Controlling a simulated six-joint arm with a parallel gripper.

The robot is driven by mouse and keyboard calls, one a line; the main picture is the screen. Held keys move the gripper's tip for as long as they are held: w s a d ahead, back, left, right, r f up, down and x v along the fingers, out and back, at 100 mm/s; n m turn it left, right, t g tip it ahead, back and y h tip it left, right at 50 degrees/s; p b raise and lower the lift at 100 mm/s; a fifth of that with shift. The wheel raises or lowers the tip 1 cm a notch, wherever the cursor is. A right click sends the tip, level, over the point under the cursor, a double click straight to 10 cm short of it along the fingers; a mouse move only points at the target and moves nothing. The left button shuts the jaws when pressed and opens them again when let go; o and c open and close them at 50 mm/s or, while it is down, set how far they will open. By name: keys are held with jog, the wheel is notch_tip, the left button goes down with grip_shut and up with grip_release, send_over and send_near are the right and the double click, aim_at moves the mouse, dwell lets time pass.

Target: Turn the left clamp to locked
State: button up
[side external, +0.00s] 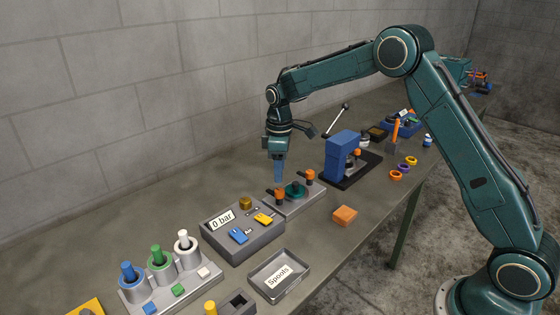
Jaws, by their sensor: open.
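The left clamp (280,197) is a small orange-topped piece at the left end of a grey fixture plate (309,204). A matching orange-topped clamp (309,176) stands at the plate's right end. A teal round part (295,190) sits between them. My gripper (279,185) points straight down over the left clamp, its blue fingers open with the tips just at or above the clamp's top. I cannot tell whether they touch it. The view is too small to show which way the left clamp is turned.
A grey box (267,240) with a "0 bar" label stands close left. A blue press (339,155) with a lever stands to the right. The bench behind the fixture is clear.

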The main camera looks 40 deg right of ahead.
aim_at(280, 190)
jog(key=shift+f, duration=3.4)
jog(key=shift+c, duration=0.2)
jog(key=c, duration=0.9)
